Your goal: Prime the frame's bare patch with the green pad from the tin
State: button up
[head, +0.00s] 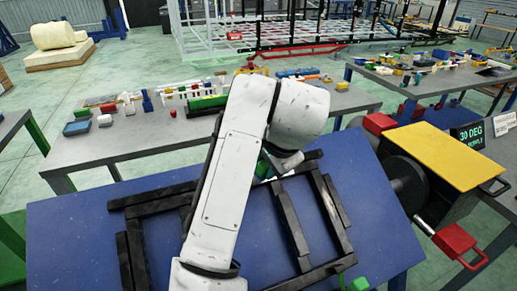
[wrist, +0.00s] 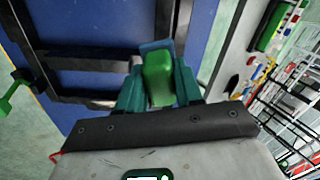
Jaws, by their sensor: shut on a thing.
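The black chassis frame (head: 290,222) lies on a blue-topped table, and its dark bars also show in the wrist view (wrist: 90,52). My gripper (wrist: 158,82) has teal fingers shut on the green pad (wrist: 158,72), with a blue-grey edge at its far end. In the head view my gripper (head: 272,166) is over the far side of the frame, largely hidden behind my white arm. The pad is close to a frame bar in the wrist view; I cannot tell whether they touch. I cannot make out the bare patch or identify the tin.
The blue table top (head: 75,230) has clear room at the left. A yellow-topped machine (head: 455,155) with red parts stands at the right. A grey bench (head: 120,150) behind holds blocks and tools. A green clamp-like piece (head: 358,285) is at the near table edge.

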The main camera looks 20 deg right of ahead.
jog(key=shift+w+f, duration=0.15)
jog(key=shift+w, duration=0.05)
jog(key=shift+b+x, duration=2.1)
jog(key=shift+x, duration=0.7)
jog(key=shift+b+x, duration=0.35)
jog(key=shift+x, duration=0.55)
jog(key=shift+d, duration=0.1)
jog(key=shift+d+p, duration=0.75)
jog(key=shift+d, duration=0.75)
jog(key=shift+d+p, duration=1.4)
jog(key=shift+d, duration=2.35)
jog(key=shift+p, duration=0.3)
